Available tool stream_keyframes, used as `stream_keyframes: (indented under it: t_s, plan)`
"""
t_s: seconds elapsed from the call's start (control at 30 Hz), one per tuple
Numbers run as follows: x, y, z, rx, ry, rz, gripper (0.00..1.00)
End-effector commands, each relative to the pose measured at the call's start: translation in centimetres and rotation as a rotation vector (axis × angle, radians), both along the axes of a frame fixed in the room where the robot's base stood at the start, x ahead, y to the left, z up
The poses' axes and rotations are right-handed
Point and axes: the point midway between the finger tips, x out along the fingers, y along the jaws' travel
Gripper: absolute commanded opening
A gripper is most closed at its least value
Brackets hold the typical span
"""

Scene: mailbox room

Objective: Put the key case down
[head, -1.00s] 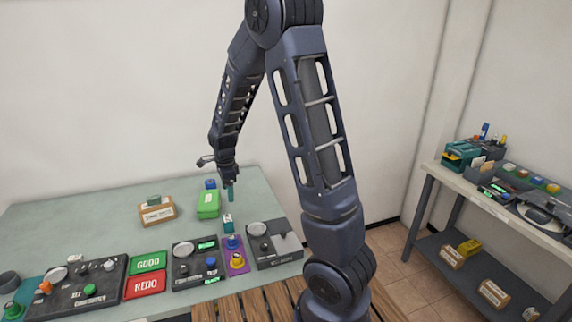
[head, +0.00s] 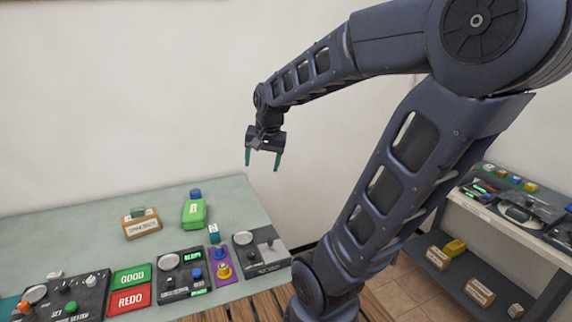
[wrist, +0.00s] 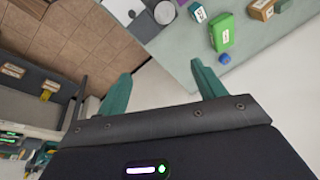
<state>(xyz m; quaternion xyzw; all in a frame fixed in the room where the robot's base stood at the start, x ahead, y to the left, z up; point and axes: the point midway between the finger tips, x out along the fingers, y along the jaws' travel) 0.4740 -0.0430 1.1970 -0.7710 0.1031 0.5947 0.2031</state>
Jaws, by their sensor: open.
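A bright green case (head: 194,214), which looks like the key case, lies on the pale green table (head: 70,225) near its back right part. It also shows in the wrist view (wrist: 221,32), apart from my fingers. My gripper (head: 262,166) is open and empty, raised well above the table and to the right of the case. Its two teal fingers also show spread apart in the wrist view (wrist: 160,72), with nothing between them.
A blue round item (head: 195,193) stands just behind the case. A wooden box (head: 142,228) sits left of it. Control panels, a green GOOD pad (head: 131,276) and a red REDO pad (head: 130,299) line the front. A shelf unit (head: 520,228) stands at right.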

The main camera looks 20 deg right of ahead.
Motion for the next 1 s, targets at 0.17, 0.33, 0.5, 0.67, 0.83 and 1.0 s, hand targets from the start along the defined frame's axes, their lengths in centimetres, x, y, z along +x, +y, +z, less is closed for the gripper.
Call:
stream_keyframes:
  t_s: [0.17,0.33,0.5,0.67,0.83,1.0]
  plan:
    - [-4.0,-1.8,1.7,-0.078,-0.07,0.16,0.69]
    - [-7.2,-3.0,2.4,-0.159,-0.115,0.295,0.69]
    - [-9.0,-3.6,2.7,-0.213,-0.137,0.377,0.69]
    - [-9.5,-3.7,2.7,-0.23,-0.141,0.402,0.69]
    - [-9.5,-3.7,2.7,-0.229,-0.14,0.403,0.69]
    - [-9.5,-3.7,2.7,-0.228,-0.141,0.402,0.69]
